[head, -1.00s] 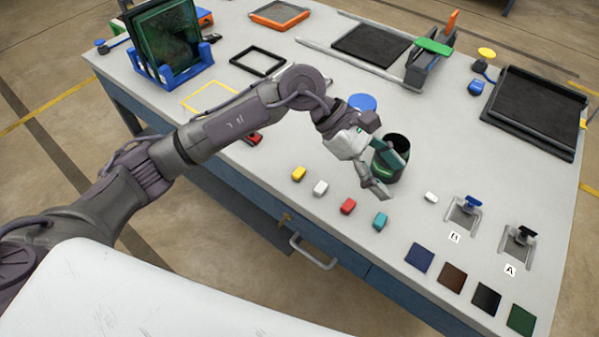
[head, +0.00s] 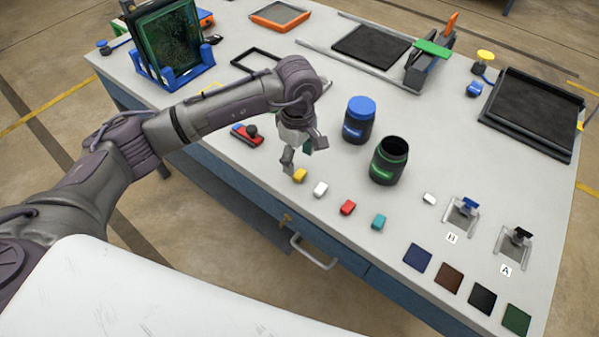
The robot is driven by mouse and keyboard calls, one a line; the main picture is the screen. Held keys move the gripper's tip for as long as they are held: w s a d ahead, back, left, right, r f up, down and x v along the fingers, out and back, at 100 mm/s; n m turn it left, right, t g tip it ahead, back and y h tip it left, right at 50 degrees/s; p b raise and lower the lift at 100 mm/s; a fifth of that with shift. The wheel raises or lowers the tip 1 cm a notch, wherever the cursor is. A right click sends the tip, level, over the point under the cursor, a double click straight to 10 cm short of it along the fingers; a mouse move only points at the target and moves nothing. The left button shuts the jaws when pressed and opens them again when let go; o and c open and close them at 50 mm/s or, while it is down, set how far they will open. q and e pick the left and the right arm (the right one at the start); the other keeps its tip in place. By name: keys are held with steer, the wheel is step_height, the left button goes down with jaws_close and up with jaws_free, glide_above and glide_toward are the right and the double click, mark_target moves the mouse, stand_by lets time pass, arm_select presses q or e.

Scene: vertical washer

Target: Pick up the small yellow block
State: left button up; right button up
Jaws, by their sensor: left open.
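The small yellow block (head: 300,175) lies near the front edge of the table, leftmost in a row of small blocks. My left gripper (head: 297,164) is open and points down just above and behind it. One finger shows close to the block's left side; the other is mostly hidden by the wrist, and I cannot tell whether either touches the block. My right gripper is not in view.
White (head: 321,189), red (head: 347,207) and teal (head: 378,222) blocks lie to the right. A blue-lidded jar (head: 359,120) and an open dark jar (head: 388,161) stand behind them. A red tool (head: 247,136) lies to the left. Colored squares (head: 450,276) lie front right.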

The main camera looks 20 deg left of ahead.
mark_target(299, 173)
arm_select(q)
steer(key=f+p, duration=0.2)
steer(key=f, duration=0.2)
steer(key=shift+d+f, duration=0.15)
steer(key=shift+d, duration=0.05)
steer(key=shift+f, duration=0.5)
steer(key=c, duration=0.9)
